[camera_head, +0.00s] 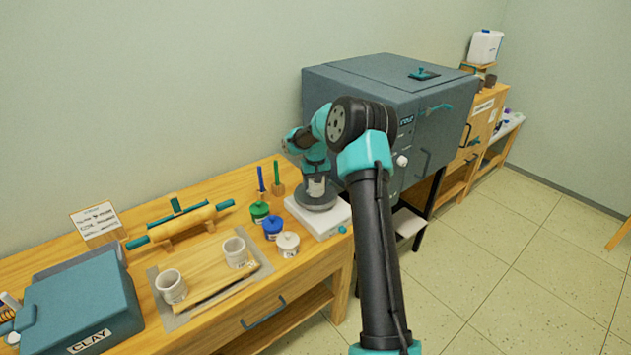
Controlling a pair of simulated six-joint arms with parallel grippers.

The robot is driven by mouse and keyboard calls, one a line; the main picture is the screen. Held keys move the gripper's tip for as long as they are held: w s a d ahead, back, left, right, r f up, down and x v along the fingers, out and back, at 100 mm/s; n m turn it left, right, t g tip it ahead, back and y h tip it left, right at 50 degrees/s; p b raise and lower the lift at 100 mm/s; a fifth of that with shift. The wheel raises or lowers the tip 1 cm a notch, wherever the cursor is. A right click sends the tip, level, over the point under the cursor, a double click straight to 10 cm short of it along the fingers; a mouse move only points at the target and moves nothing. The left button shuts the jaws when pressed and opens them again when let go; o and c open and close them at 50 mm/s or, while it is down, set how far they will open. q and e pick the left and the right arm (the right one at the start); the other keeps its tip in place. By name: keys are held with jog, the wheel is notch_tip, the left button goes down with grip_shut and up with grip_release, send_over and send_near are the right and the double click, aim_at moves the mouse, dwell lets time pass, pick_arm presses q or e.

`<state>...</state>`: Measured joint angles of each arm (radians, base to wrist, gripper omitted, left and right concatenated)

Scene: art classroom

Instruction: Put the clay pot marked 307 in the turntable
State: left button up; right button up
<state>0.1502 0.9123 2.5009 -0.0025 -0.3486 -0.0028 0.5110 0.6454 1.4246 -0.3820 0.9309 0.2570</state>
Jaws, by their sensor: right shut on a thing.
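The turntable is a grey disc on a white base (331,220) at the right end of the wooden bench. A small pale clay pot (317,188) is upright at the disc. My right gripper (316,178) points down from above and is shut on this pot. The pot seems to touch the disc, but its underside is too small to tell for sure. Two other pale pots, a front one (171,287) and a back one (235,252), stand on a grey mat (168,318). I cannot read the number on the held pot. My left gripper is out of view.
Green (260,211), blue (273,227) and white (287,243) jars stand left of the turntable. A rolling pin (180,223) and clay box (85,300) are further left. A grey kiln (380,90) stands close on the right.

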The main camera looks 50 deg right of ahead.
dwell(0.3)
jog(key=o, duration=1.1)
jog(key=shift+r, duration=4.05)
